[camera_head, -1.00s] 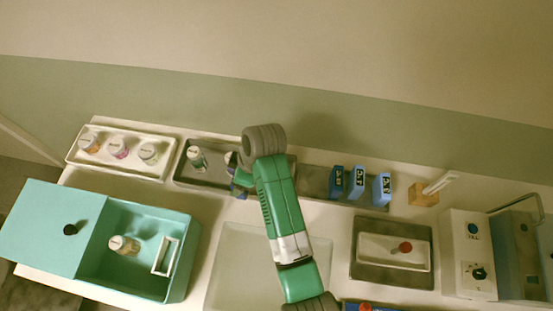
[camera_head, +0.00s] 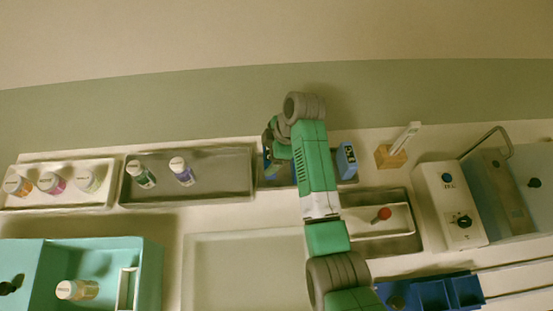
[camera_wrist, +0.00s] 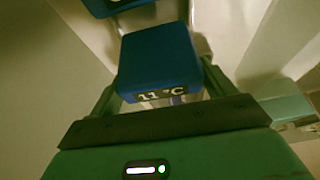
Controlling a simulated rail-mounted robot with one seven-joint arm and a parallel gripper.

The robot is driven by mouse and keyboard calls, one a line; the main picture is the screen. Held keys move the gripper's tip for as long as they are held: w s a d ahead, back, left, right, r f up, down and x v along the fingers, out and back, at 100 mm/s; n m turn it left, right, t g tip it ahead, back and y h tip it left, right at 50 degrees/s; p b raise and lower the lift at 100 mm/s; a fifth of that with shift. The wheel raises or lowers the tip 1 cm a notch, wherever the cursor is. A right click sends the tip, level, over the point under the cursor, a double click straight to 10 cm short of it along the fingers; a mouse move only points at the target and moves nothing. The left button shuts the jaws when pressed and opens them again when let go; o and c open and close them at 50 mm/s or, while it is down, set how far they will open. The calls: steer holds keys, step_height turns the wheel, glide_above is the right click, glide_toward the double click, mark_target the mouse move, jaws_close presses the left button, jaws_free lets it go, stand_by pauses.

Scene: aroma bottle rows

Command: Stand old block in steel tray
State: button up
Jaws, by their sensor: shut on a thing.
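In the wrist view, a blue block (camera_wrist: 160,60) marked "11 °C" sits between the fingers of my gripper (camera_wrist: 160,88), which is shut on it. In the head view, my gripper (camera_head: 280,150) is at the grey tray (camera_head: 350,180) of blue blocks, mostly behind my arm. One blue block (camera_head: 346,160) stands upright right of my arm and another (camera_head: 268,152) shows at its left. The rest of this row is hidden. A second blue block (camera_wrist: 115,6) shows at the wrist view's top edge. Which of the grey trays is the steel one is unclear.
A grey tray (camera_head: 225,190) at left holds two bottles, its right part bare. A white tray (camera_head: 60,203) holds three bottles. At right stand a grey tray (camera_head: 400,246) with a red-knobbed white lid (camera_head: 395,222), a wooden holder (camera_head: 391,157) and a white device (camera_head: 450,205).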

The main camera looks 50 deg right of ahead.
steer(key=shift+f+b, duration=0.5)
steer(key=shift+f, duration=1.5)
steer(key=o, duration=1.1)
steer(key=shift+r, duration=0.25)
steer(key=p+v, duration=0.2)
steer(key=v, duration=0.9)
steer(key=shift+r, duration=0.35)
steer(key=shift+s+d, duration=0.1)
